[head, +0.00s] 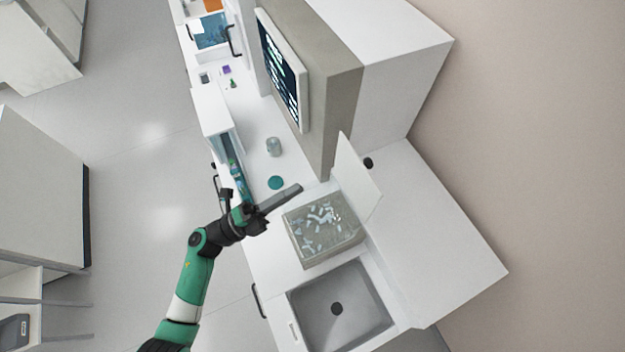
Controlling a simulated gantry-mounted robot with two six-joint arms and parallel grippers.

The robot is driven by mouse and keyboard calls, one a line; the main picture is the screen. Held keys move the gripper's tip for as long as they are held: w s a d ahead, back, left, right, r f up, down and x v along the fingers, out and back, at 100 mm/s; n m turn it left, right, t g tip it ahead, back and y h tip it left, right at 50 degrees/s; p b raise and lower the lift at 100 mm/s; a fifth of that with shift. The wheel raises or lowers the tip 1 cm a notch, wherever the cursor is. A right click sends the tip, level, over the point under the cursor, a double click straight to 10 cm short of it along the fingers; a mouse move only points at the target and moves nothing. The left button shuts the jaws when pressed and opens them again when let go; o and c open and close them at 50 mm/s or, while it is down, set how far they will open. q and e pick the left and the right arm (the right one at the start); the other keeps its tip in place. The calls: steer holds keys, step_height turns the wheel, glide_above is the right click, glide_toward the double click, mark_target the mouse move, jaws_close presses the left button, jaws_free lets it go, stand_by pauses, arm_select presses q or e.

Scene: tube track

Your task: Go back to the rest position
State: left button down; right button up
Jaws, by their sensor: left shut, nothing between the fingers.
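My left arm comes in from the bottom left of the head view, green and white with a black wrist. My left gripper (282,200) is shut with nothing in it. It is over the counter, near the upper left edge of a clear bin (327,250) that holds several small pale tubes. A teal disc (276,182) lies on the counter close to the gripper. A clear jar (273,146) stands farther up the counter. My right gripper is not in view.
A sink (340,308) is set in the counter below the bin. A white upright panel (355,178) stands behind the bin. A screen (279,72) is mounted above the counter. An open drawer (233,170) sticks out by my wrist. The floor (140,180) at left is clear.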

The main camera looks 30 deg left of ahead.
arm_select(q)
steer(key=shift+s+a, duration=0.3)
steer(key=shift+s, duration=0.2)
